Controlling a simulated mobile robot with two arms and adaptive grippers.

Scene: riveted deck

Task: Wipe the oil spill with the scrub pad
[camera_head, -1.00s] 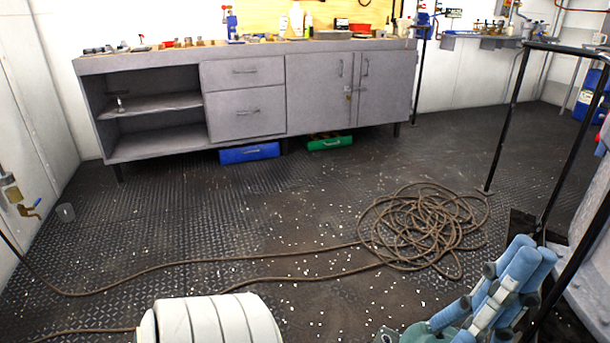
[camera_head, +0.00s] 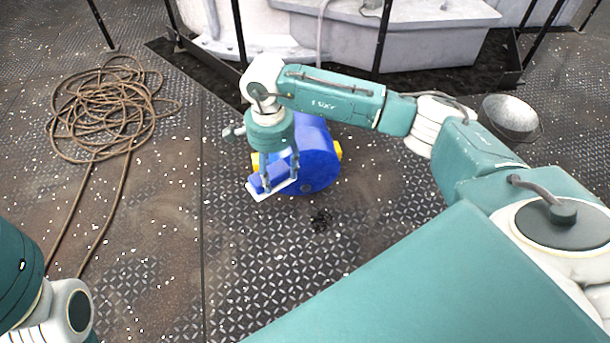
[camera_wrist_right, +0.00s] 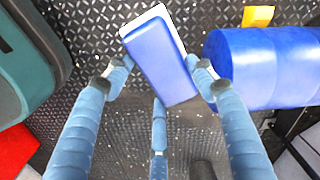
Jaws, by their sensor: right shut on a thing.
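The oil spill (camera_head: 320,220) is a small dark blotch on the deck plates. My right gripper (camera_head: 279,178) points down, just left of and beyond the spill, shut on the scrub pad (camera_head: 267,188). The pad is blue with a white face. In the right wrist view the blue side of the pad (camera_wrist_right: 160,62) sits between the fingers of my right gripper (camera_wrist_right: 160,85). I cannot tell whether the pad touches the floor. I cannot make out the spill in the wrist view. My left gripper is out of view; only part of my left arm shows at lower left.
A blue drum (camera_head: 318,160) lies on its side right behind the pad, with a yellow block (camera_head: 338,150) beside it. A coiled rope (camera_head: 105,110) lies at left. A metal bowl (camera_head: 511,117) stands at right. Deck around the spill's near side is clear.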

